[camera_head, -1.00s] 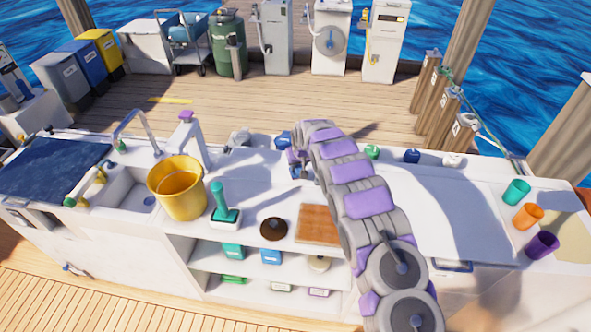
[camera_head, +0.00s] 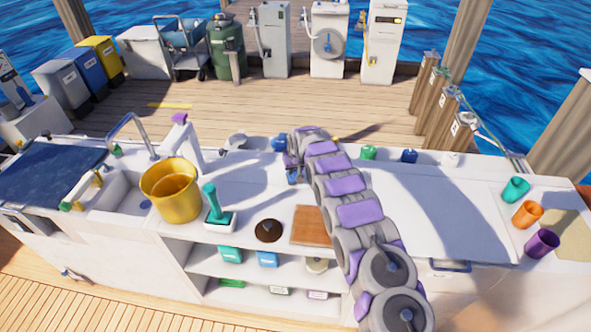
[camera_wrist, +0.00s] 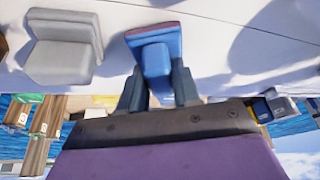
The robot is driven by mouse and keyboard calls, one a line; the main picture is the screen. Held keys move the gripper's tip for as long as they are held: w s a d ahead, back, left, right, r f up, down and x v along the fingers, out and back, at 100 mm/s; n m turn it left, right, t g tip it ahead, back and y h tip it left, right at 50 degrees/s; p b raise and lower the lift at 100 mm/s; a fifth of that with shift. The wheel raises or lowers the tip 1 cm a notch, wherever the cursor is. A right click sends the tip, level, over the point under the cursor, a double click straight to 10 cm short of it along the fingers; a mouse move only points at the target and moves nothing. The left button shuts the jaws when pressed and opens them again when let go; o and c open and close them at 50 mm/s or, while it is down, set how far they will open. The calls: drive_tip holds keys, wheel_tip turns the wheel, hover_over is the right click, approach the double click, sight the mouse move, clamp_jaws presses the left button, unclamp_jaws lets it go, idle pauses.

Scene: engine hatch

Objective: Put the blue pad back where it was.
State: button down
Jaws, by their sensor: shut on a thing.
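The blue pad (camera_wrist: 155,59) is a blue block with a wider base edged in red. In the wrist view it sits between the two dark fingers of my gripper (camera_wrist: 158,88), which is shut on its block part. Its red-edged side faces the white counter surface; I cannot tell whether it touches. In the head view my gripper (camera_head: 293,173) is over the back middle of the white counter (camera_head: 375,185), with a little blue showing at its tip. My arm hides part of the counter there.
A grey block (camera_wrist: 63,48) is beside the pad in the wrist view. In the head view, a brown board (camera_head: 311,226), a dark round lid (camera_head: 269,230), a teal-handled tool (camera_head: 213,207) and a yellow bucket (camera_head: 171,190) stand left of my arm. Cups (camera_head: 528,214) are at right.

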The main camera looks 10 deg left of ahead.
drive_tip(key=c, duration=0.8)
unclamp_jaws()
drive_tip(key=a, duration=0.2)
drive_tip(key=shift+s+a+f, duration=0.15)
drive_tip(key=shift+a+f, duration=0.15)
drive_tip(key=shift+d+r, duration=0.1)
drive_tip(key=shift+d, duration=1.05)
drive_tip(key=shift+a+r, duration=0.45)
drive_tip(key=shift+a, duration=0.1)
drive_tip(key=shift+a+p+v, duration=0.25)
drive_tip(key=shift+p+v, duration=1)
drive_tip(key=shift+v, duration=4.3)
drive_tip(key=s+d+r+m+g+h, duration=0.1)
drive_tip(key=s+d+r, duration=0.7)
drive_tip(key=s+d, duration=0.15)
drive_tip(key=s+d+r+m+g+h, duration=0.1)
drive_tip(key=s+d+r+m, duration=0.1)
drive_tip(key=s+d+r, duration=0.75)
drive_tip(key=s+d+g, duration=0.1)
drive_tip(key=s+g, duration=0.1)
drive_tip(key=s, duration=1.7)
drive_tip(key=s+d+m+g, duration=0.1)
drive_tip(key=s, duration=1.9)
drive_tip(key=shift+s+d+r+g, duration=0.3)
drive_tip(key=shift+d+r+g, duration=0.05)
drive_tip(key=shift+r+g, duration=0.05)
